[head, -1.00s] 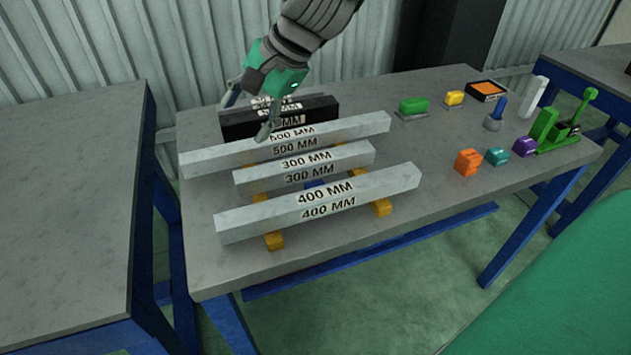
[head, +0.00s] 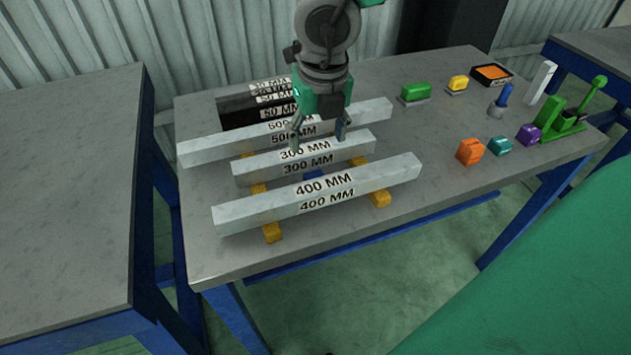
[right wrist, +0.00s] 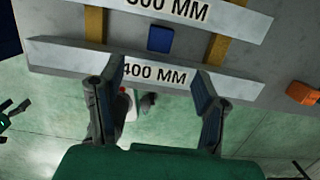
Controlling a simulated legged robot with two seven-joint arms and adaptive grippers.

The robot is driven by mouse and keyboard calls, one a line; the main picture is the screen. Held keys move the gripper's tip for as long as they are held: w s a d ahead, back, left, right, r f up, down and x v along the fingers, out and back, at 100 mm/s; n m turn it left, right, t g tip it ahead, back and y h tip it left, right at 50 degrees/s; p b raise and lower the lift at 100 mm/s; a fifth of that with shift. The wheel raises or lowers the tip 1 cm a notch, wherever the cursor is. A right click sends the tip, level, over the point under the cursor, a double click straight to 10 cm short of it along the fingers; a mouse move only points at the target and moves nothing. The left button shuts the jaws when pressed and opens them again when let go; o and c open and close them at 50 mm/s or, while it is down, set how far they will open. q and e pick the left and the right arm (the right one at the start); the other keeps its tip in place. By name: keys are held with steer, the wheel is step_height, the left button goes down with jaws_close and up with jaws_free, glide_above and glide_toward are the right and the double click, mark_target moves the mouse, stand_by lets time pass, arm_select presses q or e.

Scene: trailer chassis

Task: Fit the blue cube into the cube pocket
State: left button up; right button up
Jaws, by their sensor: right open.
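A small blue cube (head: 315,175) lies on the table between the 300 MM bar (head: 300,158) and the 400 MM bar (head: 320,197), mostly hidden in the head view. In the right wrist view the blue cube (right wrist: 160,38) shows clearly in the gap between two bars. My right gripper (head: 319,140) is open and empty, pointing down over the bars; in the right wrist view its fingers (right wrist: 150,88) are spread, with the cube beyond them. Part of what looks like my left gripper (right wrist: 12,112) shows at the wrist view's left edge. I cannot make out the cube pocket.
Yellow supports (head: 380,197) lie under the bars. The 500 MM bar (head: 215,149) and black bars (head: 236,112) are behind. Right: a green block (head: 415,92), an orange block (head: 470,151), a black orange-topped tray (head: 492,73) and a green lever device (head: 562,120). The table's front right is clear.

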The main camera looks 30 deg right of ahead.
steer(key=b, duration=0.2)
glide_above(315, 176)
steer(key=f, duration=0.6)
steer(key=shift+s+a+f, duration=0.25)
steer(key=shift+s, duration=0.05)
steer(key=f+b, duration=0.1)
steer(key=f, duration=0.3)
steer(key=shift+d+f, duration=0.2)
steer(key=shift+w+f, duration=0.2)
steer(key=shift+f, duration=0.25)
steer(key=shift+r, duration=0.1)
steer(key=c, duration=1.3)
steer(key=shift+c, duration=0.2)
